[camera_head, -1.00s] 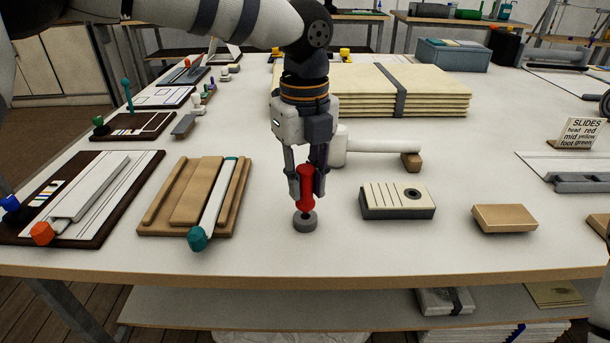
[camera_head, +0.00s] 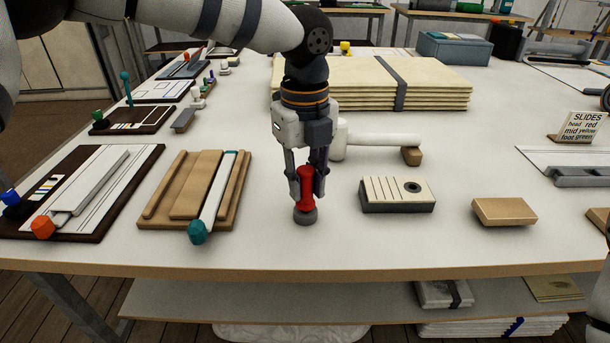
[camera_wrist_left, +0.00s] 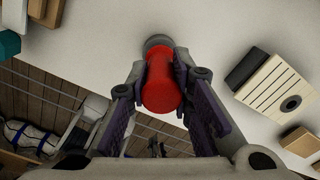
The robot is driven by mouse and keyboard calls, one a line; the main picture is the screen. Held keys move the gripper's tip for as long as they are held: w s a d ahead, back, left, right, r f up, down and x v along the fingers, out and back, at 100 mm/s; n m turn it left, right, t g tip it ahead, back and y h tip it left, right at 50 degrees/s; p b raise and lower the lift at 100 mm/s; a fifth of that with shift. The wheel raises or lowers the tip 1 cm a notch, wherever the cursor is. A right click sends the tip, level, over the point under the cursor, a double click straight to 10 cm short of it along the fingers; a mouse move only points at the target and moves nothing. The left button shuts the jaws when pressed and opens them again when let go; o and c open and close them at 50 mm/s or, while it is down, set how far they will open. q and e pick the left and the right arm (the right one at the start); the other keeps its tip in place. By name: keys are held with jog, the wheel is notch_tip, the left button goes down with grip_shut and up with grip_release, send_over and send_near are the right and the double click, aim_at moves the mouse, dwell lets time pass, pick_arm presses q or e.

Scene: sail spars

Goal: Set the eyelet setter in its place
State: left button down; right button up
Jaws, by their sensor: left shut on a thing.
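The eyelet setter, red and upright (camera_head: 305,190), is between the fingers of my left gripper (camera_head: 306,188), which is shut on it. Its lower end meets a round grey base (camera_head: 305,217) on the table, near the front edge. I cannot tell how deep it sits in the base. In the left wrist view, the red setter (camera_wrist_left: 161,85) lies between the two fingers (camera_wrist_left: 163,95), and the grey base (camera_wrist_left: 158,42) shows beyond its far end.
A white-topped block with a dark hole (camera_head: 398,194) stands right of the gripper, and a tan block (camera_head: 504,212) farther right. A wooden tray with a teal-knobbed bar (camera_head: 232,210) is on the left. A white mallet (camera_head: 375,140) lies behind. The tabletop around the base is clear.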

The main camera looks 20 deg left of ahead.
pick_arm(q)
jog(key=shift+f, duration=0.55)
jog(key=c, duration=1.3)
grip_release()
jog(key=shift+c, duration=0.2)
notch_tip(320, 180, up, 12)
